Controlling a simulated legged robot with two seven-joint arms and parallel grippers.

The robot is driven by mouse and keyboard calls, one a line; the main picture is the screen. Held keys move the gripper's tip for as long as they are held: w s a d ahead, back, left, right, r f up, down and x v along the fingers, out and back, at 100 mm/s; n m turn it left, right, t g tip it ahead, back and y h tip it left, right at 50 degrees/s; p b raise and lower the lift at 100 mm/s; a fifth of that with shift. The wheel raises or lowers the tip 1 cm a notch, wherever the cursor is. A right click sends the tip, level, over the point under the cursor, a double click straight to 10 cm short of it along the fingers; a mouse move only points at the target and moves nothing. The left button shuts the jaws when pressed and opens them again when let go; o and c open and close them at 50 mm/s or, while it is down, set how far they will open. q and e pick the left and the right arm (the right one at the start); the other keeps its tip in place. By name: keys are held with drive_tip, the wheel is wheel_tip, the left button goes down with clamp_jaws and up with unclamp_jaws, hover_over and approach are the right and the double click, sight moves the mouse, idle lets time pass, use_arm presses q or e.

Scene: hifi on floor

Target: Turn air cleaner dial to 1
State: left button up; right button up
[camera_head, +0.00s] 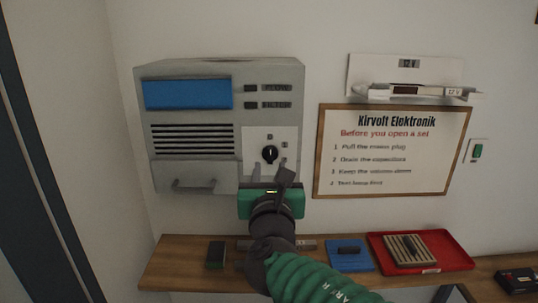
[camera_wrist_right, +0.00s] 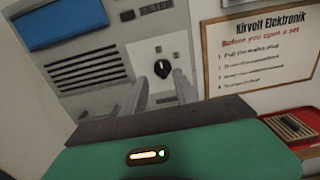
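The air cleaner (camera_head: 192,130) is a grey wall unit with a blue panel, dark slots and a handle below. Its black dial (camera_head: 270,154) sits on a white plate (camera_head: 257,138) at its lower right, with small marks above and to the right that are too small to read. The dial also shows in the right wrist view (camera_wrist_right: 162,68). My right gripper (camera_head: 269,168) is just below the dial, fingers pointing at the unit. In the right wrist view its fingers (camera_wrist_right: 150,82) are apart with nothing between them, the dial beyond their tips. My left gripper is not in view.
A wooden shelf (camera_head: 175,262) runs below, bearing a dark green block (camera_head: 216,255), a blue tray (camera_head: 350,262) and a red tray (camera_head: 455,254). A framed notice (camera_head: 390,150) and a small wall shelf (camera_head: 415,96) are to the right, with a green switch (camera_head: 478,151).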

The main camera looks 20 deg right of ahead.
sight(270, 151)
drive_tip(key=p+x, duration=0.1)
drive_tip(key=x, duration=0.4)
drive_tip(key=p+x, duration=0.1)
drive_tip(key=x, duration=0.2)
drive_tip(key=shift+w+d+p, duration=0.15)
drive_tip(key=shift+d+p, duration=0.2)
drive_tip(key=shift+d, duration=0.05)
drive_tip(key=shift+w+f, duration=0.1)
drive_tip(key=shift+w, duration=0.4)
drive_tip(key=shift+s+a, duration=0.2)
drive_tip(key=shift+a, duration=0.1)
drive_tip(key=shift+c, duration=0.4)
drive_tip(key=shift+w, duration=0.15)
drive_tip(key=c, duration=0.5)
drive_tip(key=shift+d, duration=0.25)
clamp_jaws()
